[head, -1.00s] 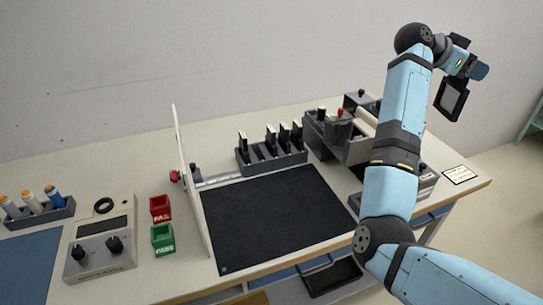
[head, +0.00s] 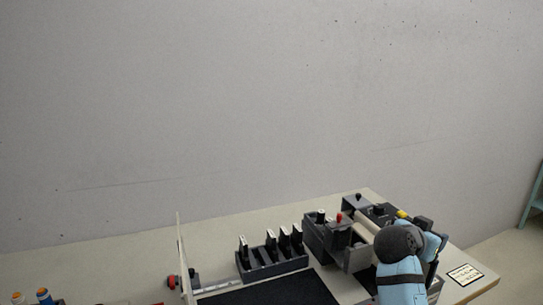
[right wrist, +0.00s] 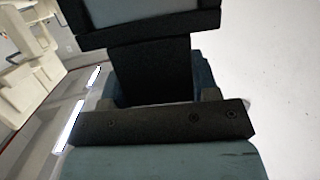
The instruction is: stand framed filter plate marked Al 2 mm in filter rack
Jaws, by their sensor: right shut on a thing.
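The framed filter plate (right wrist: 150,12), a grey sheet in a black frame, shows partly at the top of the right wrist view. My right gripper (right wrist: 156,78) is shut on its dark tab (right wrist: 150,65). No marking on it is readable. In the head view my right arm covers the gripper, and I cannot make out the held plate there. The grey filter rack (head: 275,268) stands on the bench left of my right arm. Several dark framed plates (head: 285,238) stand upright in its slots. My left gripper is not in view.
A dark box fixture (head: 318,236) with a red knob stands right of the rack, close to my right arm. A black mat (head: 280,292) lies in front of the rack. An upright pale panel (head: 183,255) stands left. A label card (head: 466,274) lies at the right.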

